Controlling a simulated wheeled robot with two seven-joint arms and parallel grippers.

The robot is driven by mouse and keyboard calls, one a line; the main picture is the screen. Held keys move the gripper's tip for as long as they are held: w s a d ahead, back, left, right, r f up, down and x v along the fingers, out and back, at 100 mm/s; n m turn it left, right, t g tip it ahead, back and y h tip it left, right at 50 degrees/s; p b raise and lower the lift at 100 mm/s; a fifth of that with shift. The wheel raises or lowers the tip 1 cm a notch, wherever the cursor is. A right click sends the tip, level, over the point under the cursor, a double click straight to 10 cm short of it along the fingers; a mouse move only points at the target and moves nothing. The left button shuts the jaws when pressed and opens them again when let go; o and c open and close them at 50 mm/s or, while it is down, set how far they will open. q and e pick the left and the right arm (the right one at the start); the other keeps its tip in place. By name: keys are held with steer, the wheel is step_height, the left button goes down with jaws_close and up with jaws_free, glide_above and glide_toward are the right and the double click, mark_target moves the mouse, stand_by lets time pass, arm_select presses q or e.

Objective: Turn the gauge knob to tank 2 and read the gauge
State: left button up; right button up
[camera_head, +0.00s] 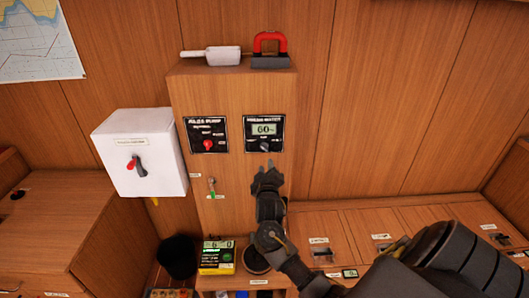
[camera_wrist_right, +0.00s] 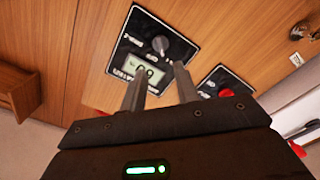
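The black gauge panel (camera_head: 250,148) is on the wooden cabinet front, with a lit display (camera_head: 264,129) that seems to read 60 and a small knob (camera_head: 264,146) below it. In the right wrist view the panel is upside down, showing the display (camera_wrist_right: 136,68) and the grey knob (camera_wrist_right: 160,44). The knob's position labels are too small to read. My right gripper (camera_head: 266,167) is just below the panel, its fingers apart and empty. In the wrist view the fingertips (camera_wrist_right: 161,71) point toward the knob, which is not between them. My left gripper is not in view.
A second black panel with a red knob (camera_head: 208,145) is to the left. A white box (camera_head: 140,175) with a red-and-black switch juts out further left. A scoop (camera_head: 222,55) and red-handled block (camera_head: 269,60) are on the cabinet top.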

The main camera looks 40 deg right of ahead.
mark_target(265, 149)
steer(key=p+x, duration=0.1)
steer(key=x, duration=0.9)
steer(key=shift+w+d+p, duration=0.1)
steer(key=shift+d+p, duration=0.05)
steer(key=shift+p, duration=0.15)
jaws_close()
